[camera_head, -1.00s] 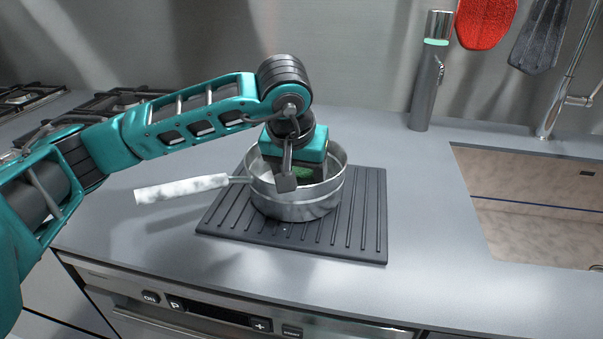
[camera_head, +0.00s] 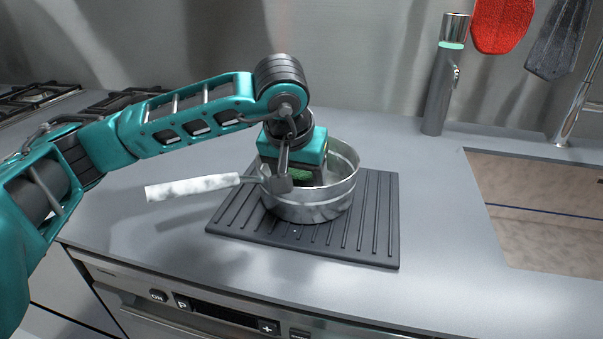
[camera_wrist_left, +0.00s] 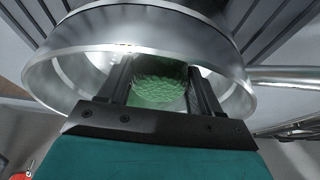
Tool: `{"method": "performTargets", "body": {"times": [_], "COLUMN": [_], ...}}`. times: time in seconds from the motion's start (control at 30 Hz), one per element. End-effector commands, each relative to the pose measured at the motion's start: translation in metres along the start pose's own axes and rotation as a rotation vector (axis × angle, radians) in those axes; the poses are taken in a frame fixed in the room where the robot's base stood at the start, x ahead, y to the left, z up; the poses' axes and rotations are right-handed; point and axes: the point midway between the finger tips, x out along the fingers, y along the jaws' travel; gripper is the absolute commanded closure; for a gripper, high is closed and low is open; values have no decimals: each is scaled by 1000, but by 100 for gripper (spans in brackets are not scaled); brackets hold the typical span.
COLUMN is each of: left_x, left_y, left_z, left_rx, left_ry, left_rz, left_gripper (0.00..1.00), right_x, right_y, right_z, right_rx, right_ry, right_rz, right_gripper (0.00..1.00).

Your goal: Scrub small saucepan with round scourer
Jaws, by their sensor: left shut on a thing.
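The small saucepan (camera_head: 318,208) is a shiny metal pan with a pale mottled handle (camera_head: 192,187) pointing left. It stands upright on a dark ribbed mat (camera_head: 378,220). My left gripper (camera_head: 303,176) reaches down into the pan at its left side, shut on the green round scourer (camera_head: 306,174). In the left wrist view the scourer (camera_wrist_left: 160,85) sits between the two dark fingers, inside the pan's rim (camera_wrist_left: 140,45). The fingertips and the scourer's contact with the pan are partly hidden. My right gripper is not in view.
A sink (camera_head: 540,215) is at the right, with a tap (camera_head: 575,105) behind it. A tall grey cylinder with a green band (camera_head: 437,85) stands at the back. Red and grey cloth items hang above. A gas hob (camera_head: 40,97) is at the far left.

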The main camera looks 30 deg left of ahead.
Motion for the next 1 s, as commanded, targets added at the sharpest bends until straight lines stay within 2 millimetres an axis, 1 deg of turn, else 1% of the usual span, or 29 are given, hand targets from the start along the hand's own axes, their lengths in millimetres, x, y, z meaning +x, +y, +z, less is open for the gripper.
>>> {"method": "performTargets", "body": {"times": [0.03, 0.17, 0.43, 0.63, 0.87, 1.0], "left_x": [1, -3, -4, -7, -8, -6], "left_y": [0, 0, 1, 10, 10, 16], "left_z": [6, 12, 12, 15, 14, 14], "left_rx": [5, 3, 3, 3, 1, 3], "left_ry": [-8, -9, -8, -6, -4, -4], "left_rz": [-2, -2, -1, -1, -1, 1], "left_gripper": [60, 60, 60, 60, 60, 60], "right_x": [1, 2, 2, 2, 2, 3], "right_y": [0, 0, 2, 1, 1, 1], "right_z": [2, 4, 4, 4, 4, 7], "right_rx": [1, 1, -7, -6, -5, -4], "right_ry": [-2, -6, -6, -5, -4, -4], "right_rz": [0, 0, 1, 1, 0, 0], "right_gripper": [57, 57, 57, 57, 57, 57]}}
